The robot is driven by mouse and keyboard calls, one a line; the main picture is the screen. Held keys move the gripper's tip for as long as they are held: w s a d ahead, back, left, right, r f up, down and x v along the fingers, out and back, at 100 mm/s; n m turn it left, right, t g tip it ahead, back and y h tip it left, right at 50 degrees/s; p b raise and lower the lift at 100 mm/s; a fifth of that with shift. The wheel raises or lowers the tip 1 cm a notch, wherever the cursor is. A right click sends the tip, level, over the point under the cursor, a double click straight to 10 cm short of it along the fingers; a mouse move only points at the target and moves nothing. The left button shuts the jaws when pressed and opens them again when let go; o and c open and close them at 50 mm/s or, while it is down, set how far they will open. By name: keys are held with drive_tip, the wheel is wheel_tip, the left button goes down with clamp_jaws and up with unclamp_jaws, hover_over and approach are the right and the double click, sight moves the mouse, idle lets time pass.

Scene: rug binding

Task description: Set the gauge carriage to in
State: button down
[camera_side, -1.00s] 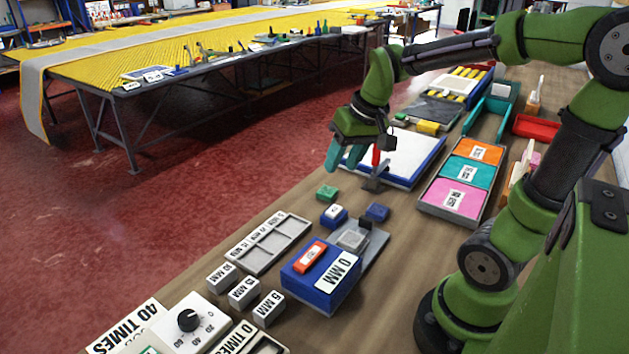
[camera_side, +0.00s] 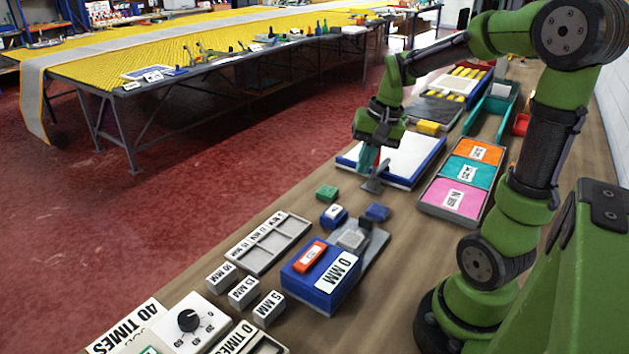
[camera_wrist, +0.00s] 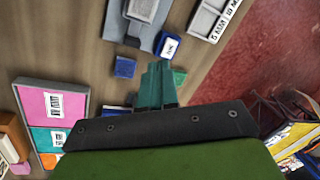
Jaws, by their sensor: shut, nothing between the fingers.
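My gripper (camera_side: 368,168) points down with its teal fingers together and empty, at the red-handled grey stand; it hides most of the red handle, and touching cannot be told. The grey metal base (camera_side: 375,246) lies nearer the camera, with a silver block (camera_side: 352,239) and a dark upright piece (camera_side: 365,223) on it; I take the block to be the gauge carriage, but cannot be sure. Beside it is the blue block (camera_side: 318,292) with an orange tag and a "0 MM" label. In the wrist view the closed fingers (camera_wrist: 158,70) show below the grey base (camera_wrist: 150,28).
Small blue pieces (camera_side: 377,211) and a green piece (camera_side: 327,192) lie between my gripper and the base. A tray of coloured pads (camera_side: 427,203) stands right, a white-and-blue board (camera_side: 425,177) behind. A grey slotted tray (camera_side: 262,262) and labelled small blocks (camera_side: 243,290) lie front left.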

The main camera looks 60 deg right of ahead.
sight(350, 244)
drive_tip(key=s+d+f+m+g+y, duration=0.1)
drive_tip(key=d+f+m, duration=0.2)
drive_tip(key=d, duration=0.3)
drive_tip(key=s+d+f+m+g+y, duration=0.1)
drive_tip(key=d+f+m, duration=0.2)
drive_tip(key=d, duration=0.4)
drive_tip(key=shift+m+g+y, duration=0.3)
drive_tip(key=shift+y, duration=0.4)
drive_tip(key=x, duration=0.8)
drive_tip(key=shift+w+a+f, duration=0.15)
drive_tip(key=shift+w+a, duration=0.05)
drive_tip(key=a, duration=0.3)
drive_tip(key=shift+a+f, duration=0.1)
drive_tip(key=shift+f, duration=0.15)
drive_tip(key=shift+a, duration=0.45)
drive_tip(key=a, duration=1.1)
